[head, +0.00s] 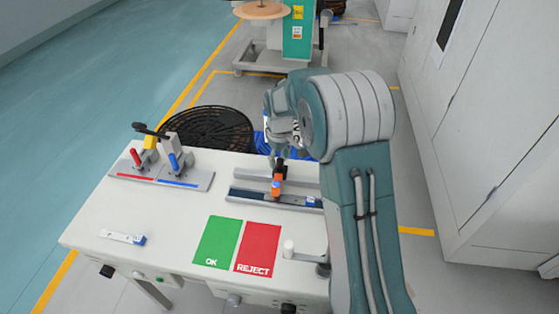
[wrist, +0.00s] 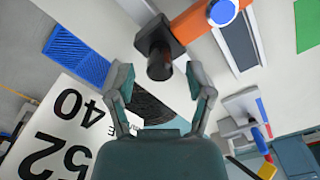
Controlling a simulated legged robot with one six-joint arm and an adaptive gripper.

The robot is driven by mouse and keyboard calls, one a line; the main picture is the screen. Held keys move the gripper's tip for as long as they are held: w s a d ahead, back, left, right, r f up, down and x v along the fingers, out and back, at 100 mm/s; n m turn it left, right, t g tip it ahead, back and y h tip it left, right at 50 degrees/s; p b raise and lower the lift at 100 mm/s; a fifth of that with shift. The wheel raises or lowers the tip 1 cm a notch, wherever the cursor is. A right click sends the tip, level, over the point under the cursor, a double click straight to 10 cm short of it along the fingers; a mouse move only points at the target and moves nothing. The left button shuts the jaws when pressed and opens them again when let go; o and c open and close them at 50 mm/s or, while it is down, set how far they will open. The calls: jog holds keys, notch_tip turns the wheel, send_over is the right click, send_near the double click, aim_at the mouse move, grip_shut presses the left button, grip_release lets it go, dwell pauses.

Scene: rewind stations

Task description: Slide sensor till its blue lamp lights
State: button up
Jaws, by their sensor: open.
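The orange sensor (head: 277,187) sits on a dark rail (head: 250,195) on the white bench in the head view. In the wrist view its orange body (wrist: 195,20) carries a round blue lamp (wrist: 223,12) in a pale ring; I cannot tell whether it is lit. A black block with a round black knob (wrist: 159,66) is at the sensor's end. My gripper (wrist: 160,82) is open, its fingertips on either side of the knob, with gaps visible.
Red (head: 136,158) and blue (head: 174,162) levers stand at the bench's back left. A green OK card (head: 217,243) and red REJECT card (head: 258,247) lie in front of the rail. A white post (head: 289,249) stands right of them.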

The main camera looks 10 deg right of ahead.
notch_tip(320, 180, up, 11)
dwell(0.3)
jog(key=shift+f, duration=0.1)
jog(key=s+r+m+t, duration=0.3)
jog(key=s+r, duration=0.8)
jog(key=s, duration=0.4)
jog(key=s+d+f+m+t, duration=0.1)
jog(key=s+f+m+t, duration=0.1)
jog(key=s, duration=1.4)
jog(key=shift+s+d+m+t, duration=0.15)
jog(key=shift+s+m+t, duration=0.15)
jog(key=shift+m, duration=0.4)
